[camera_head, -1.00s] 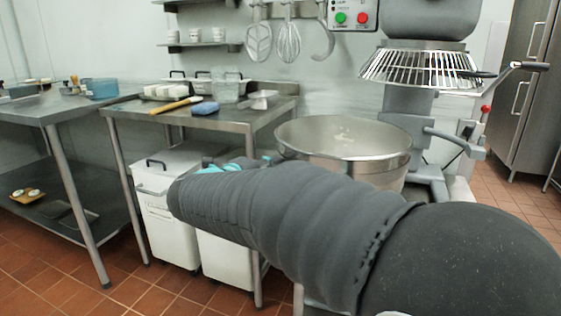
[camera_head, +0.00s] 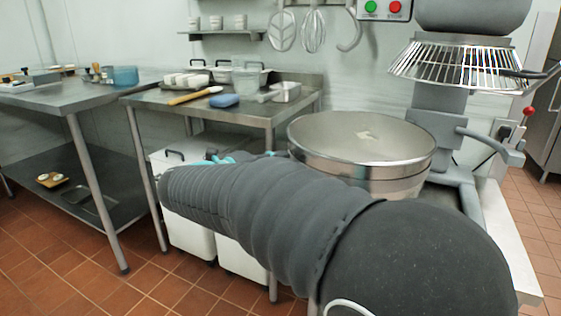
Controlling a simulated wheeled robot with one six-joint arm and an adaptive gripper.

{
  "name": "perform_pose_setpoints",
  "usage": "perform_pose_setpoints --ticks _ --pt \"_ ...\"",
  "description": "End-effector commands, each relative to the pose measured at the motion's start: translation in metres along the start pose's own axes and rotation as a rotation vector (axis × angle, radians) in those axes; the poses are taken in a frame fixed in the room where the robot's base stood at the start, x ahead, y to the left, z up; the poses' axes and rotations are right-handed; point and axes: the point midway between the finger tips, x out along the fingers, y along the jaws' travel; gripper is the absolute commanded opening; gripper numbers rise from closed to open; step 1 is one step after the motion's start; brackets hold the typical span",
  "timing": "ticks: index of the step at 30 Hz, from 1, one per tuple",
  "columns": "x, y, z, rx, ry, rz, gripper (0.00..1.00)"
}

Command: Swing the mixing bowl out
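The mixing bowl (camera_head: 320,165) is a wide steel bowl at the right of centre, below and in front of the grey mixer (camera_head: 440,125). It is upright, and a small pale patch shows inside it. A wire guard (camera_head: 455,65) sits above the bowl on the mixer. My dark, sleeved arm crosses the foreground and hides the bowl's lower front. Only small teal parts near my gripper (camera_head: 218,159) show past the arm, left of the bowl and apart from its rim. The fingertips are hidden, so I cannot tell whether it is open or shut.
A steel table (camera_head: 255,112) with a rolling pin (camera_head: 195,96), a blue item (camera_head: 224,100) and containers stands left of the bowl. White bins (camera_head: 190,235) are under it. Another steel table (camera_head: 75,98) is farther left. Tiled floor (camera_head: 60,260) is free at front left.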

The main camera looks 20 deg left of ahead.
Motion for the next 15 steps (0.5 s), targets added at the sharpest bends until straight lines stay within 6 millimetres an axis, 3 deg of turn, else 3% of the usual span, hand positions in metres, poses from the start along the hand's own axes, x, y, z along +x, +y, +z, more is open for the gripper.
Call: perform_pose_setpoints --ticks 1,2,11,15 --pt "-0.0009 0.0003 0.0005 -0.001 -0.002 0.0 0.31" --pt "-0.0004 0.0003 0.0002 0.0 -0.001 0.0 0.37" --pt "0.0037 -0.0003 -0.0021 0.0 0.006 0.0 0.37" --pt "-0.0058 -0.0003 -0.0013 0.0 0.004 -0.001 0.37"
